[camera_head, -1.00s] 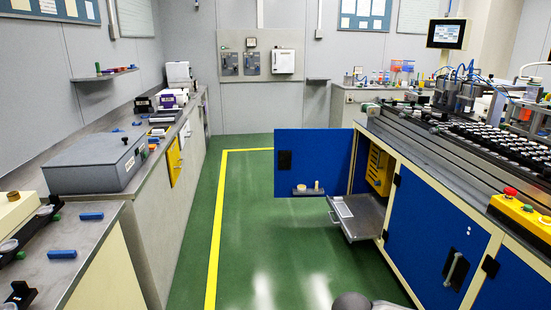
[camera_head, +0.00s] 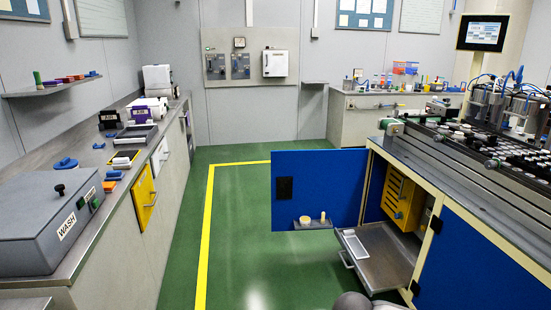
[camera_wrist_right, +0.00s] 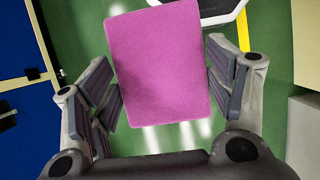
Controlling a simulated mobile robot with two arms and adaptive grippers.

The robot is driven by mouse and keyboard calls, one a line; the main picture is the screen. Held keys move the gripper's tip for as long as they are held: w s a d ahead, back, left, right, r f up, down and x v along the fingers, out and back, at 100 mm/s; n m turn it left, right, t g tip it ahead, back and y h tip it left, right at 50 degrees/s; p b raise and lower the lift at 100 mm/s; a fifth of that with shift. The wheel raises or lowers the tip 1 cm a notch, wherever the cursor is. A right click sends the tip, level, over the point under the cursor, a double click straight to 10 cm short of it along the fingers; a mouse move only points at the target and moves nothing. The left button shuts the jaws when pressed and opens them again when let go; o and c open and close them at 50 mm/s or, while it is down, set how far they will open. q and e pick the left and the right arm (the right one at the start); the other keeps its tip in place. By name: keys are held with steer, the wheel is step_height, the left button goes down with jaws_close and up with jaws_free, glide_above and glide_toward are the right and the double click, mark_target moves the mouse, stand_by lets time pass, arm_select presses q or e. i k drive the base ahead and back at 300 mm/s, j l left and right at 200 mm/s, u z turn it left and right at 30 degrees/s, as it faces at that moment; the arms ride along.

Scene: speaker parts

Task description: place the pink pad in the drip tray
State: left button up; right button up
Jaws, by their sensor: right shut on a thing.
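The pink pad (camera_wrist_right: 160,62), flat and rectangular with a fine texture, is in the right wrist view. My right gripper (camera_wrist_right: 166,84) is shut on it, with a finger pad at each side edge and the floor below. The pad does not show in the head view. A shallow grey metal tray (camera_head: 390,262) sticks out of the open blue cabinet on the right in the head view, with a white patch on its left part; it may be the drip tray, but no label is readable. My left gripper is not in view.
The open blue cabinet door (camera_head: 318,188) stands left of the tray, with a small shelf (camera_head: 312,224) on it. A yellow box (camera_head: 403,200) is inside the cabinet. The left counter holds a grey WASH box (camera_head: 50,215) and a dark-rimmed tray (camera_head: 136,135). The green floor (camera_head: 238,240) between is clear.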

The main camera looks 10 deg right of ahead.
mark_target(377, 278)
steer(key=i+z, duration=0.2)
steer(key=i, duration=0.3)
steer(key=i+z, duration=0.2)
steer(key=i, duration=0.35)
steer(key=i+j+z, duration=0.2)
steer(key=i, duration=0.3)
steer(key=i+z, duration=0.45)
steer(key=i+j+z, duration=0.25)
steer(key=i+z, duration=0.15)
steer(key=i+j+z, duration=0.9)
steer(key=k+l, duration=0.05)
steer(key=k, duration=0.05)
